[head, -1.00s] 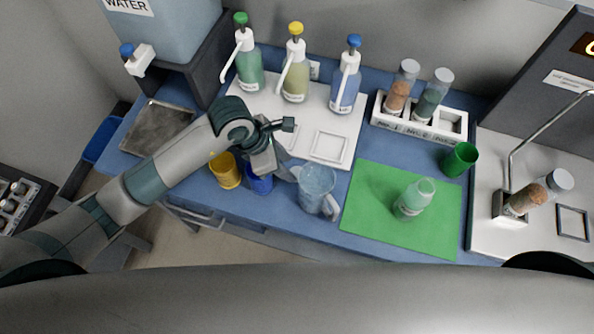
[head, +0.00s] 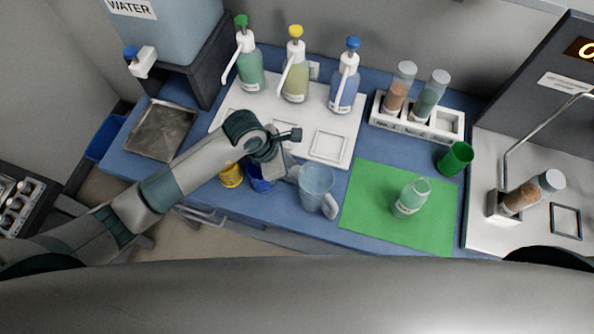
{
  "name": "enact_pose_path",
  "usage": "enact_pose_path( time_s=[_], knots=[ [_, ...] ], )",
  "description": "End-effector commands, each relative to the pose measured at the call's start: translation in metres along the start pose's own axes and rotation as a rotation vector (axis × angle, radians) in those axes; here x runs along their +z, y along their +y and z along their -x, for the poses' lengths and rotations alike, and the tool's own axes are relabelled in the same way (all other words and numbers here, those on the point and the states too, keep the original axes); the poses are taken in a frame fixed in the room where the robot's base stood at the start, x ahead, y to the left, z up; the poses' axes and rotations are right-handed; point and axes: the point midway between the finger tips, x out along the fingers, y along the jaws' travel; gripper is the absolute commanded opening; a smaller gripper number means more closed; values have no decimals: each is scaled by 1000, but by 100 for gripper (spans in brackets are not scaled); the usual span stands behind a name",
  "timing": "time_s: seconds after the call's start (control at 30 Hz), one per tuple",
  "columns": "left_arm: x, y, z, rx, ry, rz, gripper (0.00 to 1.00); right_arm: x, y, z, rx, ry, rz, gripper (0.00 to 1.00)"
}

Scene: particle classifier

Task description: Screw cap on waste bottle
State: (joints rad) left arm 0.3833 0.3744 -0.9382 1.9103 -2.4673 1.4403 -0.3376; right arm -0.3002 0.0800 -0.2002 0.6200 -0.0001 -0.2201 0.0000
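A clear bottle (head: 408,200) with a small label stands on the green mat (head: 375,222). Its label is too small to read, so I cannot tell whether it is the waste bottle. Its top looks see-through, and I make out no separate cap. My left gripper (head: 286,164) hangs over the table's front part, above the blue cup (head: 262,183) and just left of the clear pitcher (head: 316,184), well away from the bottle. Its fingers are small and partly hidden, so their opening is unclear. My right gripper is out of view.
A yellow cup (head: 231,178) is partly behind my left arm. A green cup (head: 456,158) stands right of the mat. Pump bottles line the white tray (head: 352,125). A white rack (head: 400,121) holds two vials. Another capped vial (head: 522,196) leans at the right.

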Motion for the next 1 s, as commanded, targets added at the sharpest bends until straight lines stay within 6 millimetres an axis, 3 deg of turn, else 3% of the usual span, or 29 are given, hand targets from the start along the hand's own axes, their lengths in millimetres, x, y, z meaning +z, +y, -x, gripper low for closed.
enact_pose_path(
  time_s=[0.57,0.77,1.0],
  knots=[
    [3,1,7,1,0,-1,10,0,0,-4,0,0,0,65],
    [13,1,30,3,-2,-3,10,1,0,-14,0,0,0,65],
    [32,2,76,6,-3,-6,10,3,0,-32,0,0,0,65]
  ],
)
